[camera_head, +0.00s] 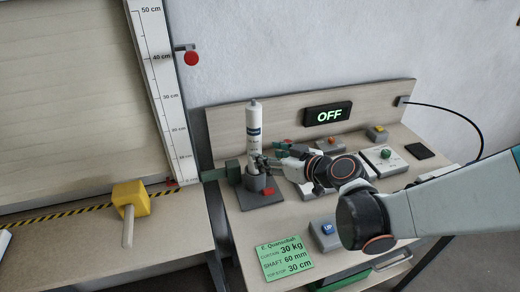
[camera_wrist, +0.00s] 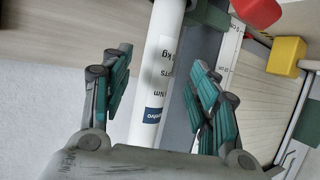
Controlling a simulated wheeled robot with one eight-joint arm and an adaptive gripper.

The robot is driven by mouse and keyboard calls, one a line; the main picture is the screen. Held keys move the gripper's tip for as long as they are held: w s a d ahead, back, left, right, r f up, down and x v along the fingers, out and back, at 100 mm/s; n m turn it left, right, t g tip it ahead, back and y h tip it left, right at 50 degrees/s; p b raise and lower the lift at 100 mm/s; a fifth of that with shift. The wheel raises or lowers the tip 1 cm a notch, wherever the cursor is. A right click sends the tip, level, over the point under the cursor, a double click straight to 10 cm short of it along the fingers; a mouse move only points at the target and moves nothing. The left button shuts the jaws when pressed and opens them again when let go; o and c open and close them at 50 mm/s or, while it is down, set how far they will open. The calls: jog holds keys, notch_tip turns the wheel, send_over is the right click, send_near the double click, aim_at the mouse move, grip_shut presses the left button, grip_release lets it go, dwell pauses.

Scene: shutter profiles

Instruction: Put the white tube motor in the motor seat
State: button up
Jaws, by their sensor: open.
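The white tube motor (camera_head: 253,128), with a blue label, stands upright over the motor seat (camera_head: 264,199), a dark grey socket on a grey plate with a red part. Its lower end appears to be inside the socket, but my gripper partly hides where they meet. My gripper (camera_head: 263,164) is beside the motor's lower part, coming from the right. In the wrist view the motor (camera_wrist: 158,72) runs between the two green-padded fingers of my gripper (camera_wrist: 162,80). The fingers are spread, with visible gaps on both sides of the tube.
A green block and shaft (camera_head: 232,171) lie left of the seat. A yellow block with a handle (camera_head: 131,198) sits on the left bench. An OFF display (camera_head: 327,113) is on the back panel. Several button boxes, a blue one (camera_head: 325,234), and a green card (camera_head: 285,258) lie around my arm.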

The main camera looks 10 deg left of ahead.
jog(key=shift+p+v, duration=0.35)
jog(key=shift+v, duration=1.8)
